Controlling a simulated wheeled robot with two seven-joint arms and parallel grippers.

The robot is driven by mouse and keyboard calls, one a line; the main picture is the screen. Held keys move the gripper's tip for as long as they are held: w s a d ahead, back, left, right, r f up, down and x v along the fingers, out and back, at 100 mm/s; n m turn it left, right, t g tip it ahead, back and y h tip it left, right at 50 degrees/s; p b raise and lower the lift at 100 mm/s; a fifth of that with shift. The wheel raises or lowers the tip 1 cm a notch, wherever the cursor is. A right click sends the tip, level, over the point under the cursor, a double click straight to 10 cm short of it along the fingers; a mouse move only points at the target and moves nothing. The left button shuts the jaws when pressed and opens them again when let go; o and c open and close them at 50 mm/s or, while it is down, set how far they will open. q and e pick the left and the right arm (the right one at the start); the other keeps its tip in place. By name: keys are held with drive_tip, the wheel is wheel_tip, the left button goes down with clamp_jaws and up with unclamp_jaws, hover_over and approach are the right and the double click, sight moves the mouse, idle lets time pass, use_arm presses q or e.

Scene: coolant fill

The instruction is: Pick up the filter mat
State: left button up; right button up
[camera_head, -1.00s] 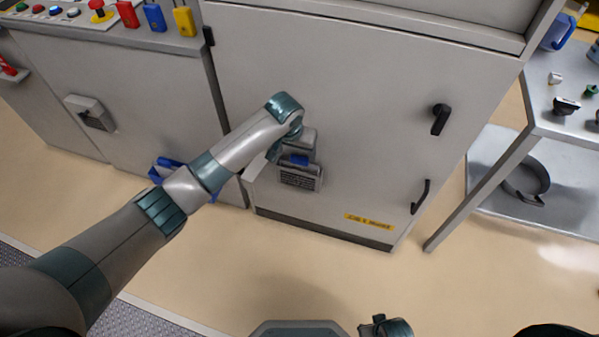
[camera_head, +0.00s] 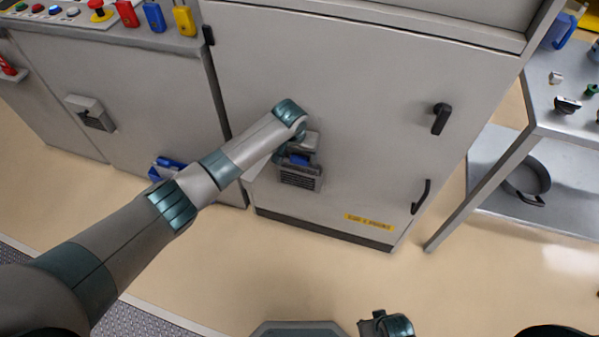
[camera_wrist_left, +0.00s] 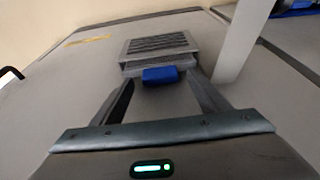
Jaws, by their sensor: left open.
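A grey slotted grille housing (camera_head: 300,181) sits low on the cabinet door. A blue piece (camera_head: 298,160) shows at its upper edge; it looks like the filter mat or its tab, but I cannot tell which. In the left wrist view the blue piece (camera_wrist_left: 160,75) lies between the tips of my open left gripper (camera_wrist_left: 160,84), with the grille (camera_wrist_left: 158,46) just beyond. A gap shows on both sides of the blue piece. In the head view my left gripper (camera_head: 291,157) is at the housing, partly hidden by its own wrist.
The cabinet door (camera_head: 350,100) has black handles (camera_head: 440,118) and a yellow label (camera_head: 369,220). A grey side table (camera_head: 570,110) stands at the right. A blue object (camera_head: 167,168) is at the cabinet's left.

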use_arm(q)
drive_tip(key=shift+w+f, duration=0.1)
drive_tip(key=shift+f, duration=0.15)
use_arm(e)
drive_tip(key=shift+s, duration=0.25)
use_arm(q)
drive_tip(key=shift+c, duration=0.6)
drive_tip(key=c, duration=1.3)
drive_tip(key=shift+c, duration=0.2)
drive_tip(key=shift+r, duration=0.1)
